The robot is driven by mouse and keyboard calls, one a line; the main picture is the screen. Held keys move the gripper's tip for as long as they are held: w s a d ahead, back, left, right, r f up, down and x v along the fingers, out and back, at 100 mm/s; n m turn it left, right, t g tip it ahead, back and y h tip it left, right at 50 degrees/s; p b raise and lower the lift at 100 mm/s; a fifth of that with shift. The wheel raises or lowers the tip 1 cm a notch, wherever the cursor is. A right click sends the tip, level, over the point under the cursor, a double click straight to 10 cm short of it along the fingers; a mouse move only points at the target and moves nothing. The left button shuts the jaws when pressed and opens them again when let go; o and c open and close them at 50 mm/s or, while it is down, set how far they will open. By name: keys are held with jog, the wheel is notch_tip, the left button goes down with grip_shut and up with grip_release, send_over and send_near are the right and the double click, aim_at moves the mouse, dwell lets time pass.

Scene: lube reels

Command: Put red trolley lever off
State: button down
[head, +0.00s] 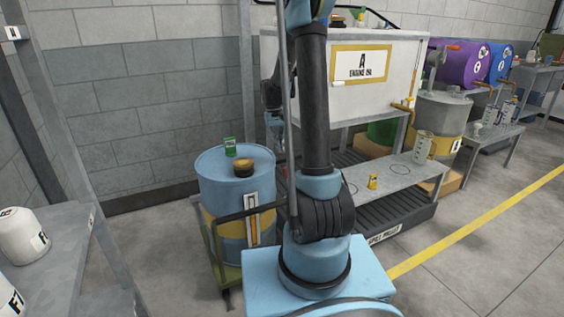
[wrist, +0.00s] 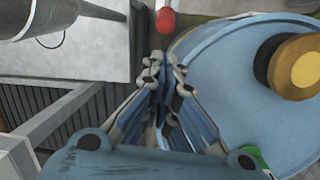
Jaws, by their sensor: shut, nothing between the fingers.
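A red rounded end (wrist: 166,21), which looks like the trolley lever's grip, shows at the top of the wrist view, beside the rim of the blue drum. How the lever is set cannot be told. In the head view the drum (head: 222,190) stands on an olive trolley (head: 228,276), and I cannot make out the lever clearly there. My gripper (wrist: 164,66) is shut and empty. Its fingertips point toward the red end, which appears just beyond them, with a gap in the picture. In the head view my arm mostly hides the gripper.
On the drum top (wrist: 225,80) are a black-and-yellow cap (head: 243,168) and a green item (head: 230,147). A white engine oil tank (head: 400,75) and a metal bench (head: 410,175) stand to the right. A grey shelf (head: 60,250) is at the left.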

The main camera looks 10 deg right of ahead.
aim_at(288, 181)
jog(key=x, duration=0.9)
jog(key=shift+f, duration=0.35)
jog(key=shift+d, duration=0.1)
